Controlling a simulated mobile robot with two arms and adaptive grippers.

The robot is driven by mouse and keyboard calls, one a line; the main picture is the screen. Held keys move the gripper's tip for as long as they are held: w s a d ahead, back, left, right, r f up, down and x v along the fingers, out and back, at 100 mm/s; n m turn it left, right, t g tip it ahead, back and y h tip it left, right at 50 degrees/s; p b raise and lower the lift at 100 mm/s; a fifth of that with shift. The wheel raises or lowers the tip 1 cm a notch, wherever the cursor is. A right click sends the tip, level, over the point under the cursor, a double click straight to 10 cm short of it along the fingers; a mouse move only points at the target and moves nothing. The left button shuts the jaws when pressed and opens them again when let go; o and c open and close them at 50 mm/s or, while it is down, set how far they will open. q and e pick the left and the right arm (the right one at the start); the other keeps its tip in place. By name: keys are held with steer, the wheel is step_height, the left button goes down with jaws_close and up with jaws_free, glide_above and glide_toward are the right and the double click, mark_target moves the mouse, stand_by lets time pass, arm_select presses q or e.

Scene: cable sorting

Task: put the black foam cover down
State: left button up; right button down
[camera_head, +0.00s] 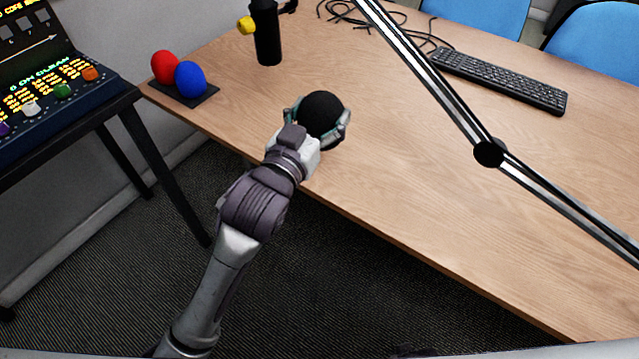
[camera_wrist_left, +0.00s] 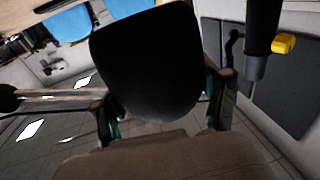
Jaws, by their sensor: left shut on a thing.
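The black foam cover (camera_head: 321,113) is round and dark, over the left edge of the wooden table. My left gripper (camera_head: 318,118) is shut on it, with a finger on each side. In the left wrist view the black foam cover (camera_wrist_left: 150,65) fills the middle, between the two fingers of my left gripper (camera_wrist_left: 165,112). I cannot tell whether the cover touches the table top. My right gripper is not in view.
Red (camera_head: 165,67) and blue (camera_head: 191,79) foam covers stand on a black base (camera_head: 184,94) at the table's left corner. A black cylinder with a yellow knob (camera_head: 267,35) stands behind. A metal boom arm (camera_head: 440,90) crosses above the table (camera_head: 420,180). A keyboard (camera_head: 498,80) lies farther back.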

arm_select(q)
steer(key=d+f+m+g+h+b, duration=0.25)
steer(key=d+f+b, duration=0.2)
steer(key=d, duration=0.25)
steer(key=shift+t+h, duration=0.25)
steer(key=shift+w+a+f+b, duration=0.65)
steer(key=shift+w+a+f, duration=0.7)
steer(key=shift+f, duration=0.4)
steer(key=shift+w+a+f+b, duration=0.65)
steer(key=shift+w+a+f, duration=0.75)
steer(key=shift+f, duration=0.3)
steer(key=shift+w+a+f+b, duration=0.65)
steer(key=shift+w+a+f, duration=0.7)
steer(key=shift+f, duration=0.4)
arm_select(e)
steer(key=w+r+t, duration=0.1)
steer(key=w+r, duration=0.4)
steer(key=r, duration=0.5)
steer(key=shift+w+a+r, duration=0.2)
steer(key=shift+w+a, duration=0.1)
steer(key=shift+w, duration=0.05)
arm_select(q)
steer(key=shift+f, duration=0.1)
steer(key=o, duration=0.8)
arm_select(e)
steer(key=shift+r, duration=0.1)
